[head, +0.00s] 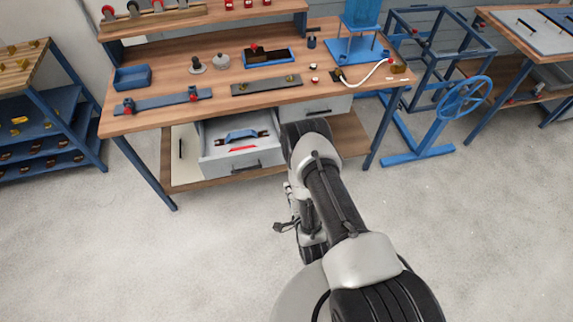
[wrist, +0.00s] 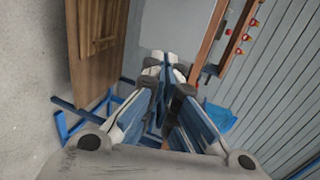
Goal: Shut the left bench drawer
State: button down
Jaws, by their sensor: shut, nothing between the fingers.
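The left bench drawer (head: 237,160) hangs open under the workbench in the head view. Its light grey front with a dark handle (head: 245,167) stands out from the bench. A blue-handled tool (head: 240,135) and a red item (head: 243,149) lie inside. My gripper (head: 284,226) is low in front of the bench, to the right of the drawer front and apart from it. In the wrist view my gripper (wrist: 163,62) has its fingers together with nothing between them. I cannot make out the open drawer in the wrist view.
The workbench top (head: 222,92) carries a blue tray (head: 132,78) and several tools. A second drawer (head: 318,108) to the right looks shut. A blue handwheel stand (head: 440,120) is at right, a blue rack (head: 55,125) at left. The floor (head: 130,260) in front is clear.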

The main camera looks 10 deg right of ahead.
jog(key=b, duration=0.4)
send_near(281, 157)
jog(key=x, duration=0.5)
jog(key=shift+w+d+f, duration=0.1)
jog(key=shift+w+f, duration=0.1)
jog(key=shift+w, duration=0.45)
